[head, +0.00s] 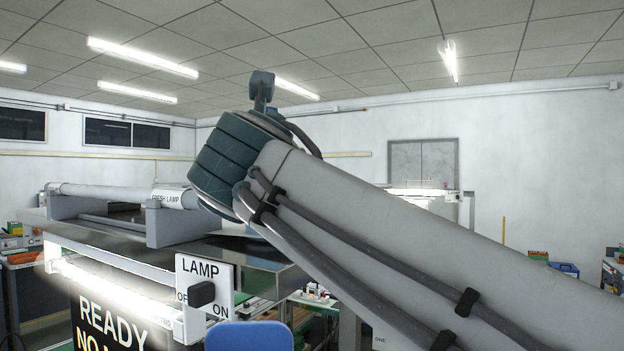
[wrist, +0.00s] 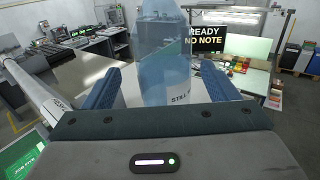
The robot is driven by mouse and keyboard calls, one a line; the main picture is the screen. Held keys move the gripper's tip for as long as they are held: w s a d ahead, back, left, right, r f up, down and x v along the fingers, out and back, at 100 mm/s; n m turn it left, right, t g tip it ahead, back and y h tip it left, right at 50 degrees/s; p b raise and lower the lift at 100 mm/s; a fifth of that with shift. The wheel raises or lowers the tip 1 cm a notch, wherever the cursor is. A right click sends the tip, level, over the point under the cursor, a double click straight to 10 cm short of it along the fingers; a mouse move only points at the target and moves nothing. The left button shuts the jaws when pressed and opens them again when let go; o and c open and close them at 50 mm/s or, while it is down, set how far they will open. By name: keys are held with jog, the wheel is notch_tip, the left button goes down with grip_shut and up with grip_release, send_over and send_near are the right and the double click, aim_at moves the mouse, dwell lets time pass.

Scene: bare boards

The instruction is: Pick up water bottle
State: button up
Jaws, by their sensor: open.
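The water bottle (wrist: 163,50) is clear and bluish and stands upright in the wrist view, with part of a label reading "STILL" low on its side. Its top is cut off by the picture's upper edge. My gripper (wrist: 159,72) is open, with one blue finger to the left of the bottle and one to the right. Gaps show between the fingers and the bottle, and the gripper's body hides its base. In the head view my arm crosses the picture; I cannot make out the bottle or the fingers there.
A bench (head: 270,268) carries a long tube labelled "FRESH LAMP" (head: 172,197). A lamp switch panel (head: 205,284) and a lit tube (head: 110,292) are at its front. A blue chair back (head: 250,336) is below. A dark "READY NO NOTE" sign (wrist: 232,42) stands behind the bottle.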

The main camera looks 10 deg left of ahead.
jog(key=shift+f+p+x, duration=0.15)
jog(key=shift+p+x, duration=0.3)
jog(key=shift+x, duration=0.95)
jog(key=shift+f+p+x, duration=0.15)
jog(key=shift+p+x, duration=0.3)
jog(key=shift+x, duration=0.95)
jog(key=shift+d, duration=0.15)
jog(key=c, duration=1.1)
jog(key=shift+s, duration=0.1)
jog(key=shift+c, duration=1)
jog(key=shift+r, duration=0.15)
